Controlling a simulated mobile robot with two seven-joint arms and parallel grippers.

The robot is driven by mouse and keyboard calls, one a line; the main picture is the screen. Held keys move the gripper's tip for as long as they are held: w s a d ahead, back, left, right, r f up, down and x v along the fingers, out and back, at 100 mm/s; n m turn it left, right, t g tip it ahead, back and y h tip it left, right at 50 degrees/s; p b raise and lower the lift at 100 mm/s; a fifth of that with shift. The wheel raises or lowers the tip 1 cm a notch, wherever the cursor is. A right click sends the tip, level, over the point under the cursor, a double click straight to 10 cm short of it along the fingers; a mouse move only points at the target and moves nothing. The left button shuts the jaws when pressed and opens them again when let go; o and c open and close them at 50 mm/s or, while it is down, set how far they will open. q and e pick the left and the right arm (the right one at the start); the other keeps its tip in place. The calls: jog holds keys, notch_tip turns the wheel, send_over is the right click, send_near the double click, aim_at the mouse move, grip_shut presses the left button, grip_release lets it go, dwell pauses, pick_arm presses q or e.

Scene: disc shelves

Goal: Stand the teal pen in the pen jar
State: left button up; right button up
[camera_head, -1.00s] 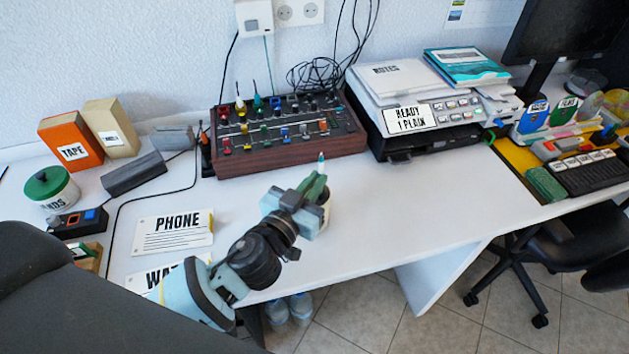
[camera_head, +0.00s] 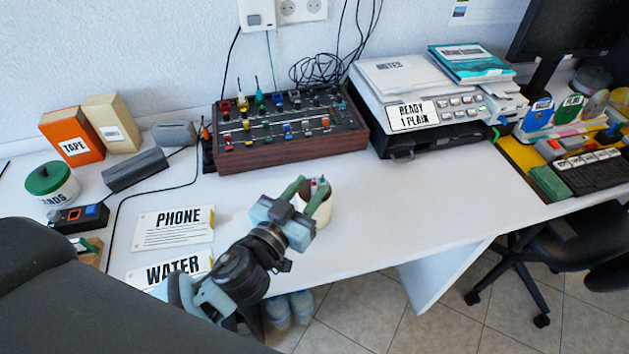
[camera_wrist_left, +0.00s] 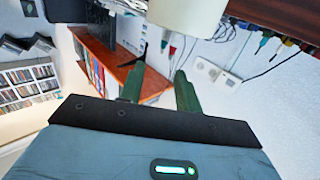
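The cream pen jar (camera_head: 325,210) stands on the white desk, partly hidden behind my left gripper (camera_head: 308,190). The gripper's two green fingers are apart at the jar's mouth, with no pen clearly held. Small red and pale pen tips (camera_head: 319,181) show at the mouth between the fingers. In the left wrist view, the jar (camera_wrist_left: 187,14) shows upside down at the top, and the open fingers (camera_wrist_left: 160,88) have a gap between them. Thin pens stick out of the jar; one looks teal (camera_wrist_left: 164,42), but it is too small to be sure. My right gripper is out of view.
A wood-sided mixer (camera_head: 290,143) stands behind the jar, with a printer (camera_head: 430,100) to its right. PHONE (camera_head: 174,231) and WATER (camera_head: 168,270) cards lie to the left. The desk right of the jar is clear up to the yellow mat (camera_head: 515,152).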

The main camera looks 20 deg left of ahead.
pick_arm(q)
jog(key=shift+s+a+b, duration=0.15)
jog(key=shift+s+a, duration=0.05)
jog(key=shift+s, duration=0.85)
jog(key=shift+s+a+b, duration=0.15)
jog(key=shift+s+a, duration=0.05)
jog(key=shift+s, duration=0.85)
